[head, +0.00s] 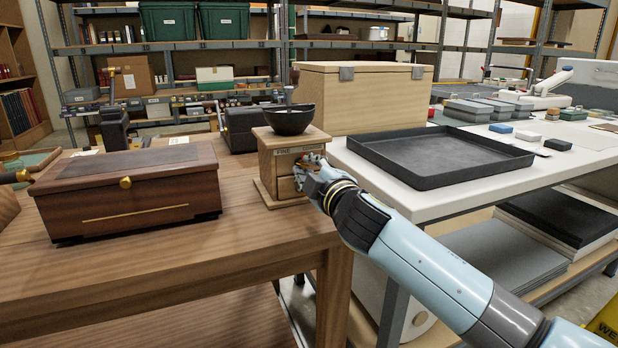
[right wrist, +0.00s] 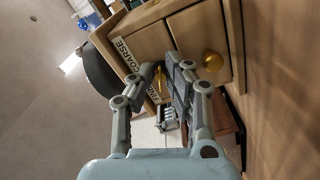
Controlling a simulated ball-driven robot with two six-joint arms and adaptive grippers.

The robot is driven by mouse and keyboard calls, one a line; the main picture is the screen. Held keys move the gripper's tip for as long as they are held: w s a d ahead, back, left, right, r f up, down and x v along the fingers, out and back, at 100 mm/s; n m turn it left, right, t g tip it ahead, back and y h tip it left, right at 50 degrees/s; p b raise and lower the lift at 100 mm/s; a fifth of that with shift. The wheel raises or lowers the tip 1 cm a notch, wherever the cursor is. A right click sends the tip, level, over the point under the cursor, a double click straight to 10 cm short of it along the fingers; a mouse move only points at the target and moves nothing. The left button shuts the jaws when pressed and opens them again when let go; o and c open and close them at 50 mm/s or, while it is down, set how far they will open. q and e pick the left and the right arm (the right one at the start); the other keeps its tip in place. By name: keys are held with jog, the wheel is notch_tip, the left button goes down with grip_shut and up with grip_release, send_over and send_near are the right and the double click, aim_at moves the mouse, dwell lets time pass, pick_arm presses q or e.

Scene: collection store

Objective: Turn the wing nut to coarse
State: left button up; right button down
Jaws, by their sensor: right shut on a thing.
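The wooden mill (head: 267,160) stands on the brown table's right end, with a dark bowl (head: 289,121) on top. Its front carries a label reading FINE in the head view. In the right wrist view, COARSE (right wrist: 127,54) and FINE (right wrist: 153,96) labels show, and a brass drawer knob (right wrist: 212,61) is beside the fingers, apart from them. My right gripper (head: 312,170) is at the mill's front, shut on the wing nut. Only a bit of brass (right wrist: 157,85) shows between the fingers; the nut's exact angle is hidden. My left gripper is not in view.
A dark wooden chest (head: 125,186) sits on the brown table (head: 190,262), left of the mill. A black tray (head: 440,178) lies on the white table to the right. A pale wooden box (head: 362,98) stands behind. The brown table's front is clear.

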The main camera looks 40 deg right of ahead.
jog(key=shift+f+m+b, duration=0.15)
jog(key=shift+m+b, duration=0.45)
jog(key=shift+m, duration=0.5)
jog(key=shift+f+m+b, duration=0.15)
jog(key=shift+m+b, duration=0.45)
jog(key=shift+m, duration=0.5)
jog(key=c, duration=1.5)
grip_release()
jog(key=shift+r, duration=0.15)
jog(key=shift+c, duration=0.2)
jog(key=shift+s, duration=0.1)
jog(key=v, duration=1.2)
